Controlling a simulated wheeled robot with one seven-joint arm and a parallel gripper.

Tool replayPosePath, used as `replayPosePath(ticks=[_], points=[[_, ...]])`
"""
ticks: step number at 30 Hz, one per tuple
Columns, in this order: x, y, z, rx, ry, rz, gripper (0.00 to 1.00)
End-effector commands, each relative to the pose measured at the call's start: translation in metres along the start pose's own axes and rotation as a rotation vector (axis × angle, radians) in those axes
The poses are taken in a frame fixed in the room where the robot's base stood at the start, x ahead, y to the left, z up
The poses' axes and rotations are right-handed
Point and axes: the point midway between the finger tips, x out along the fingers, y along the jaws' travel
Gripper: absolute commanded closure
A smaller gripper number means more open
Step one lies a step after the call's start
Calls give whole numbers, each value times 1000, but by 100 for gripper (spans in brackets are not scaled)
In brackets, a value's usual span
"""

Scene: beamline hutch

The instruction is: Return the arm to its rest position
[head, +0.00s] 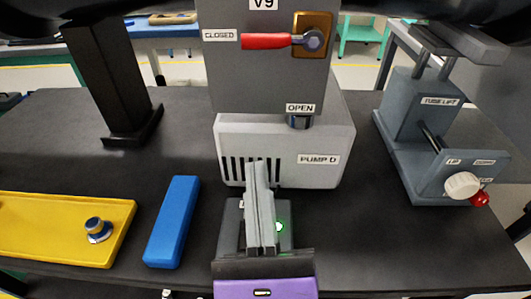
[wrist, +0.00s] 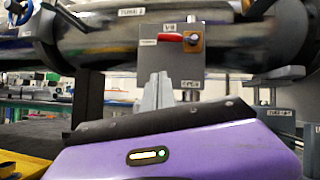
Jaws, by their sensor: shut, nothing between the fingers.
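My gripper (head: 258,172) is at the lower middle of the head view, its purple wrist body at the bottom edge. Its two grey fingers are pressed together with nothing between them. They point away from me, in front of the pump D housing (head: 325,140); whether they touch anything there I cannot tell. In the wrist view, the shut fingers (wrist: 159,88) stand up beyond the purple body, in front of the grey valve box (wrist: 185,65).
The V9 box (head: 240,75) has a red handle (head: 265,41) lying level toward the CLOSED label. A small dark box (head: 231,215) with a green light is partly hidden behind my fingers. A blue block (head: 171,222), yellow plate (head: 50,225) and tube lift (head: 425,130) share the black table.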

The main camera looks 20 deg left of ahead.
Motion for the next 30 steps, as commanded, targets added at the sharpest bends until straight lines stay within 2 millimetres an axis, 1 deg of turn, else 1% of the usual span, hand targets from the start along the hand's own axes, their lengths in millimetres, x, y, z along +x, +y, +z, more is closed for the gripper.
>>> replayPosePath(ticks=[7,11,14,17,21,23,24,26,30], points=[[-2,0,0,-15,0,0,100],[-2,1,2,-127,-6,2,100],[-2,-4,9,-332,-29,-9,100],[-12,-15,6,-603,-19,-23,100],[-41,-39,-14,-1022,54,-20,100],[-55,-50,-24,-1193,93,-5,100],[-66,-56,-31,-1304,120,10,100],[-83,-67,-40,-1470,161,43,100],[-126,-90,-62,-1829,252,156,100]])
